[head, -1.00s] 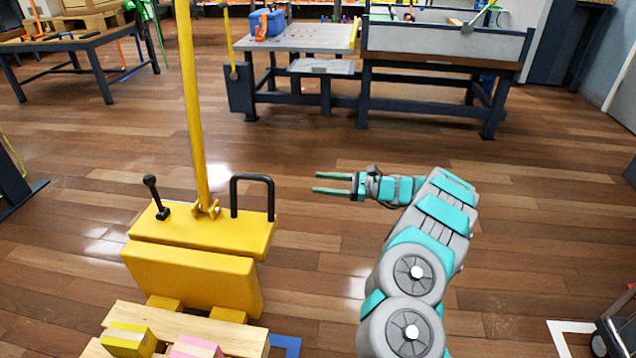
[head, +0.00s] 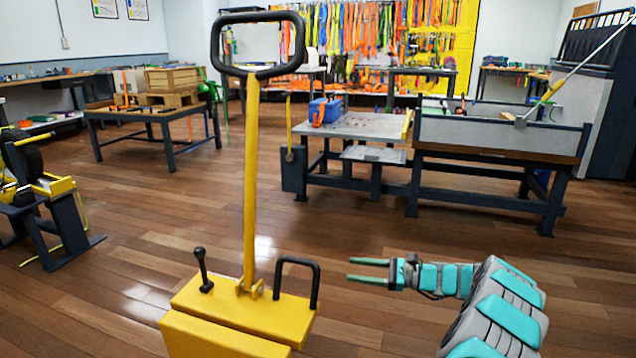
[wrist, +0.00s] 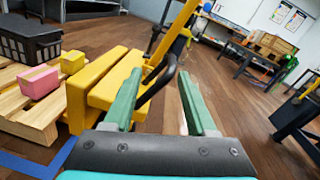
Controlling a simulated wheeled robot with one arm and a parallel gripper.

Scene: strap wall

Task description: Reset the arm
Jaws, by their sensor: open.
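My gripper (head: 368,270) is open and empty, its two green fingers pointing left in the head view. It is held in the air to the right of a yellow pallet jack (head: 235,310) with a black loop handle on a tall yellow pole. In the wrist view, my gripper (wrist: 160,105) shows its fingers spread with nothing between them. The yellow body of the pallet jack (wrist: 95,85) shows beyond the left finger there, with its black bar and pole behind the fingers.
A wooden pallet (wrist: 30,115) carries a pink box (wrist: 39,82), a small yellow box (wrist: 72,62) and a black crate (wrist: 30,40). A grey workbench (head: 355,125) with a blue toolbox (head: 325,110) stands behind. Wooden floor (head: 160,225) is open between the jack and the benches.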

